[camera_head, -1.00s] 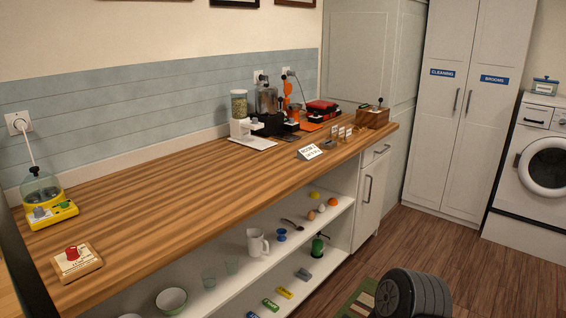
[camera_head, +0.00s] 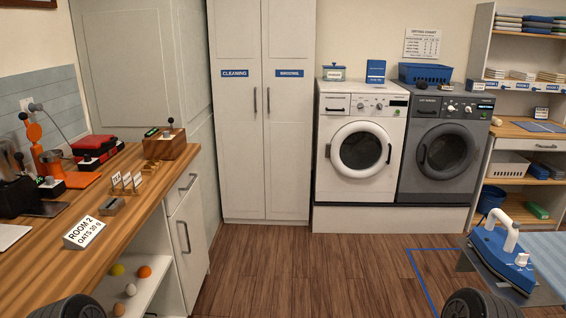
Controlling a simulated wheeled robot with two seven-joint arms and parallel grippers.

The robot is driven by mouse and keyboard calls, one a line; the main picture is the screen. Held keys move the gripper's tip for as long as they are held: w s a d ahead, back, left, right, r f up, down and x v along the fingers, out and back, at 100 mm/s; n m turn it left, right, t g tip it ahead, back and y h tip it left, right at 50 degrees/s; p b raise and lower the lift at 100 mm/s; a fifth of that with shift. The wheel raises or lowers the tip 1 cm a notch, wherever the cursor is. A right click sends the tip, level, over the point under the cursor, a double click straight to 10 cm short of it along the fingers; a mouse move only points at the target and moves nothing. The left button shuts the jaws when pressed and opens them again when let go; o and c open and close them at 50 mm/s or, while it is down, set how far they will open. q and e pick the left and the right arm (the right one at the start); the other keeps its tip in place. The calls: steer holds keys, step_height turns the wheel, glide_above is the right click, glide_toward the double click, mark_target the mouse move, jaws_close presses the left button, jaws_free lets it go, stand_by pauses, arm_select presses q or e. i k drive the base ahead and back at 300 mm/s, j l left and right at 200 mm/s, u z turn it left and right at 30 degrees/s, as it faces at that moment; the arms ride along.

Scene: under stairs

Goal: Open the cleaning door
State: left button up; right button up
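The cleaning door (camera_head: 236,150) is the left door of a tall white cabinet at the back, left of centre. It carries a blue CLEANING label (camera_head: 234,73). Its dark vertical handle (camera_head: 255,100) sits near its right edge. The door looks shut. The right door (camera_head: 288,150) has a blue BROOMS label and its own handle beside the middle seam, and it looks shut too. Neither of my grippers shows; only dark rounded parts, which look like my arms, show at the bottom left and bottom right edges.
A wooden counter (camera_head: 120,212) with appliances and cards runs along the left. A white washer (camera_head: 360,150) and a grey machine (camera_head: 445,150) stand on a plinth right of the cabinet. The wooden floor (camera_head: 290,265) before the cabinet is clear. A blue iron (camera_head: 500,255) stands at right.

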mark_target(235, 27)
steer(key=i+z, duration=0.15)
steer(key=i, duration=2.3)
steer(key=i+u, duration=0.2)
steer(key=i, duration=0.25)
steer(key=i+l+u, duration=0.2)
steer(key=i, duration=0.3)
steer(key=i+l+u, duration=0.1)
steer(key=i+u, duration=0.15)
steer(key=i, duration=0.2)
steer(key=i+l+u, duration=0.15)
steer(key=i+u, duration=0.25)
steer(key=i+l+u, duration=0.2)
steer(key=u, duration=0.2)
steer(key=i+l+u, duration=0.4)
steer(key=k+j, duration=0.05)
